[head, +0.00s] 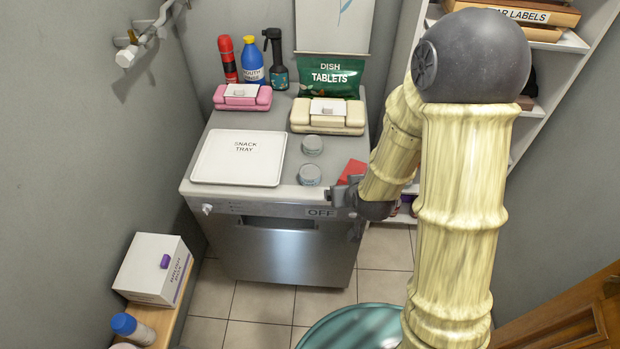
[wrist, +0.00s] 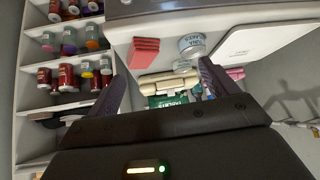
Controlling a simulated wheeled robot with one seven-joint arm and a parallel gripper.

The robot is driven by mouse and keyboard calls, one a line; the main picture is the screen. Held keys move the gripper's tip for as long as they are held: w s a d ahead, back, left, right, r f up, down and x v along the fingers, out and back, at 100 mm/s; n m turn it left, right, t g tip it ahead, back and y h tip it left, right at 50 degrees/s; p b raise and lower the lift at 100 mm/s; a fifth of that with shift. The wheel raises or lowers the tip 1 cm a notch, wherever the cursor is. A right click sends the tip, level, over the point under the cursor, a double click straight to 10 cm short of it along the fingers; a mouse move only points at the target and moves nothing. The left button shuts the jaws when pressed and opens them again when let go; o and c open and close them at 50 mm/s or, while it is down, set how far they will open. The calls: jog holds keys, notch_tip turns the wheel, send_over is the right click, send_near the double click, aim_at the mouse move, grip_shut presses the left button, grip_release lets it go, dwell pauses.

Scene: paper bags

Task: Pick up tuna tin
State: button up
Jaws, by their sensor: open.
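Two small round grey tins stand on the counter top right of the snack tray in the head view: a near tin (head: 310,174) and a far tin (head: 312,145). In the wrist view the near tin (wrist: 192,46) has a pale label that seems to read "TUNA"; the far tin (wrist: 182,66) shows partly behind it. The far tin's label is unreadable. My gripper (head: 342,194) is at the counter's front edge, right of the near tin. It is open; in the wrist view its fingers (wrist: 161,72) are spread, with nothing held.
A red block (head: 352,171) stands close right of the near tin, by my gripper. The white snack tray (head: 240,157) lies left of the tins. A cream case (head: 328,116), pink case (head: 243,97) and green dish tablets bag (head: 331,77) stand behind. Shelves (wrist: 65,55) flank the counter.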

aim_at(312, 181)
jog(key=a+f+t+y+b, duration=0.1)
jog(key=a+f+t+b, duration=0.3)
jog(key=a+f+t, duration=0.3)
notch_tip(312, 181, down, 2)
jog(key=shift+a+f+t, duration=0.15)
jog(key=shift+f+t, duration=0.1)
jog(key=shift+t, duration=0.25)
jog(key=shift+w, duration=0.15)
jog(key=x, duration=1.1)
jog(key=shift+w, duration=0.15)
jog(key=shift+w+a+f, duration=0.1)
jog(key=shift+w+a, duration=0.05)
jog(key=shift+w, duration=0.25)
